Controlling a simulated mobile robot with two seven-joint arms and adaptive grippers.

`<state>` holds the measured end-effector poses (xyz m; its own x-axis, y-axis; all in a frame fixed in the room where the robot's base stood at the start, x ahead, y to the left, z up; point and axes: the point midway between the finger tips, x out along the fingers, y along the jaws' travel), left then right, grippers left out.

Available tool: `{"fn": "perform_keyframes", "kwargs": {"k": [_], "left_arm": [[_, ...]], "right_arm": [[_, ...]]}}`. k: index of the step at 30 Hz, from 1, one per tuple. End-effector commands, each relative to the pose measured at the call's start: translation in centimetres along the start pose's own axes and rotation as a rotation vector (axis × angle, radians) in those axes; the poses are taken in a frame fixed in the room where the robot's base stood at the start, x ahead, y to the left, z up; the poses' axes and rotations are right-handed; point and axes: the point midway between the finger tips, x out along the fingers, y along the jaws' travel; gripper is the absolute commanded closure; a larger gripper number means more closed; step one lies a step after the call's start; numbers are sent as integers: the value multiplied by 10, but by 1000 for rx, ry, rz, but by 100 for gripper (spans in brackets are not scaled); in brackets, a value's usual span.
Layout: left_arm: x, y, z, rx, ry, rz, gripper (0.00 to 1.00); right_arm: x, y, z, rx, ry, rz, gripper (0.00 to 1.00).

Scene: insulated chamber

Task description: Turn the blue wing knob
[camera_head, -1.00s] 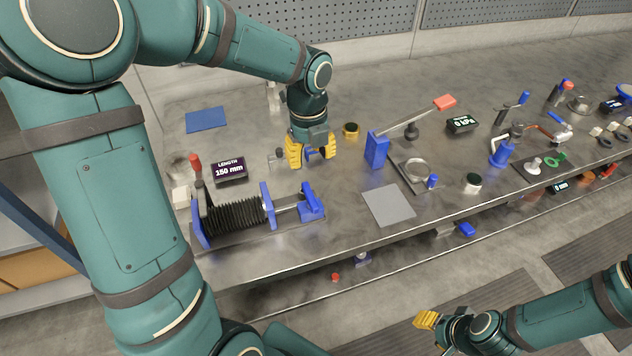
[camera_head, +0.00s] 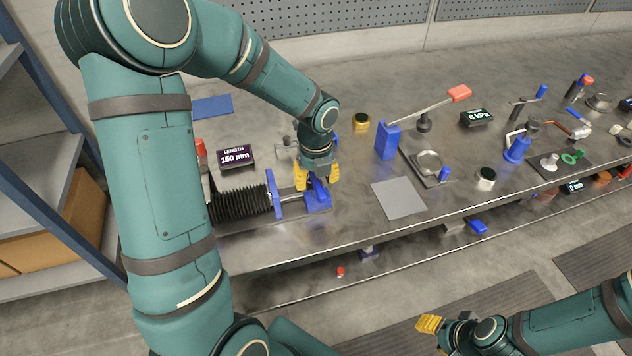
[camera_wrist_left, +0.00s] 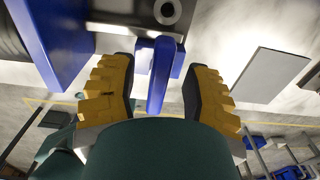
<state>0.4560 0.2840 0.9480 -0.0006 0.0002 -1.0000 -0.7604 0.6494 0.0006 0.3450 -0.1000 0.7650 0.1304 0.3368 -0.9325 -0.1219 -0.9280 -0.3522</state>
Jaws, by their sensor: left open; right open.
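The blue wing knob (camera_head: 314,186) is at the right end of the bellows device, partly hidden by my left gripper in the head view. My left gripper (camera_head: 317,181) is open, pointing down over the knob. In the left wrist view the knob's blue wing (camera_wrist_left: 161,76) lies between the two yellow fingers of my left gripper (camera_wrist_left: 162,80), with a visible gap on each side. My right gripper (camera_head: 430,324) is open and empty, away from the bench at the lower right.
The black bellows (camera_head: 240,204) and a blue end plate (camera_head: 275,193) stand left of the knob. A display (camera_head: 235,157) reads LENGTH 150 mm. A blue block with a red-tipped lever (camera_head: 387,141) stands to the right. A grey plate (camera_head: 399,198) lies flat on the bench.

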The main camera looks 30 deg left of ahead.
Motion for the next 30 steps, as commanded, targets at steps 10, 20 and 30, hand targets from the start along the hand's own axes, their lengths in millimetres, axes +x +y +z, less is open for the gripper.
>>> {"fn": "perform_keyframes", "kwargs": {"k": [10, 20, 30], "left_arm": [[6, 0, 0, 0, 0, -1, 52], [6, 0, 0, 0, 0, -1, 100], [6, 1, 0, -55, 1, 1, 100]], "right_arm": [[1, 0, 1, -1, -2, 0, 53], [1, 0, 1, -1, -2, 0, 53], [0, 0, 0, 0, -1, 0, 53]]}}
